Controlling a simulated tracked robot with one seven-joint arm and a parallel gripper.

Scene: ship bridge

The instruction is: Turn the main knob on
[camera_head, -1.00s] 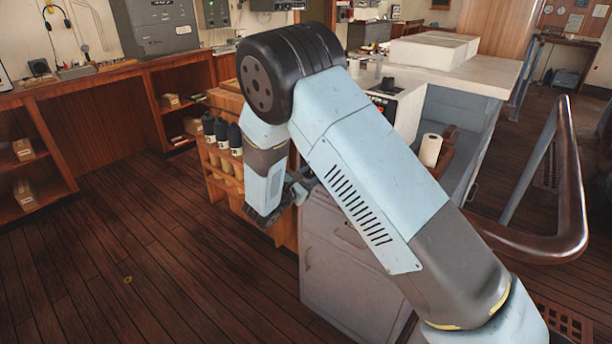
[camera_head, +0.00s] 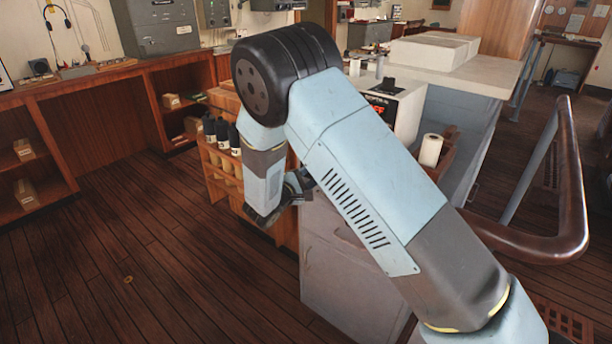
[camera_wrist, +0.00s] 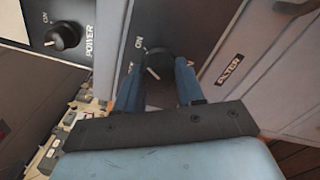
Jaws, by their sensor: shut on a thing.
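In the wrist view a round black knob (camera_wrist: 158,62) with a white pointer line sits on a dark grey panel. An "ON" mark stands just above it, and the rest of its lettering is partly hidden by my fingers. My gripper (camera_wrist: 160,78) is shut on this knob, with one blue finger on each side. In the head view my gripper (camera_head: 299,185) is low beside the grey cabinet, partly hidden by my arm, and the knob is out of sight there.
A second black knob (camera_wrist: 66,36) marked "POWER" is on a panel to the left. An "ALTER" label (camera_wrist: 230,68) is on the right. In the head view, dark bottles (camera_head: 222,132) stand on a wooden shelf, and a curved handrail (camera_head: 570,190) is at right.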

